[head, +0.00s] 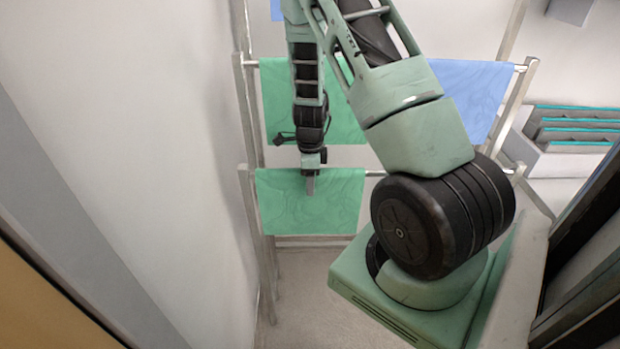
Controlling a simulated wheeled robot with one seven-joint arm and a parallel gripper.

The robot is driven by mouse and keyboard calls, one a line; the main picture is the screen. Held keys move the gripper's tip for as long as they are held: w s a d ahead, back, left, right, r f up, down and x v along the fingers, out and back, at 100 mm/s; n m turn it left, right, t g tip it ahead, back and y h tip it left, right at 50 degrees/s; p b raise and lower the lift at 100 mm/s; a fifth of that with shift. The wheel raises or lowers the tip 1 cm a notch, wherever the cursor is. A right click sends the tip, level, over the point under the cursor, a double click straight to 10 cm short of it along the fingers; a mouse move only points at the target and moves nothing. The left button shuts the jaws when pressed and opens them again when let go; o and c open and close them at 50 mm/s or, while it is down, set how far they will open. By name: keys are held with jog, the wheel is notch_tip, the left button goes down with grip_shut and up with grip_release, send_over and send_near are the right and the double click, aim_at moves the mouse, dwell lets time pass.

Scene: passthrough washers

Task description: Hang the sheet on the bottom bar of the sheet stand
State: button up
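A green sheet (280,210) hangs over the left part of the bottom bar (376,173) of the sheet stand (243,110). My gripper (311,186) is in front of this sheet at its upper edge, near the bar. Its fingers overlap the cloth in the picture; I cannot tell whether they touch or grip it. Another green sheet (277,95) hangs on the bar above, partly behind my arm. A blue sheet (470,90) hangs to the right on that same upper bar. My arm hides the middle of the stand.
A plain wall (150,130) runs close along the left of the stand. A light container with several dark, teal-edged panels (575,130) stands at the right. Some bare floor (300,300) shows below the stand. A dark frame (585,270) is at the lower right.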

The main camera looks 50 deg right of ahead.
notch_tip(320, 180, up, 17)
jog(key=b, duration=0.1)
jog(key=shift+r, duration=0.2)
dwell(0.4)
jog(key=shift+a, duration=0.15)
jog(key=s+a+n+y+b, duration=0.1)
jog(key=s+a+n, duration=0.1)
jog(key=a+n, duration=0.95)
jog(key=s+a+n+y+b, duration=0.15)
jog(key=a+n, duration=0.55)
jog(key=a, duration=0.9)
jog(key=s+a+n+h, duration=0.1)
jog(key=s+a+n, duration=0.4)
jog(key=s+n, duration=0.2)
jog(key=s+a+n+h+b, duration=0.1)
jog(key=s+a+n, duration=0.5)
jog(key=s+n, duration=0.2)
jog(key=shift+s+a+n, duration=0.15)
jog(key=shift+s+n, duration=0.15)
jog(key=shift+n, duration=0.75)
jog(key=shift+r, duration=0.1)
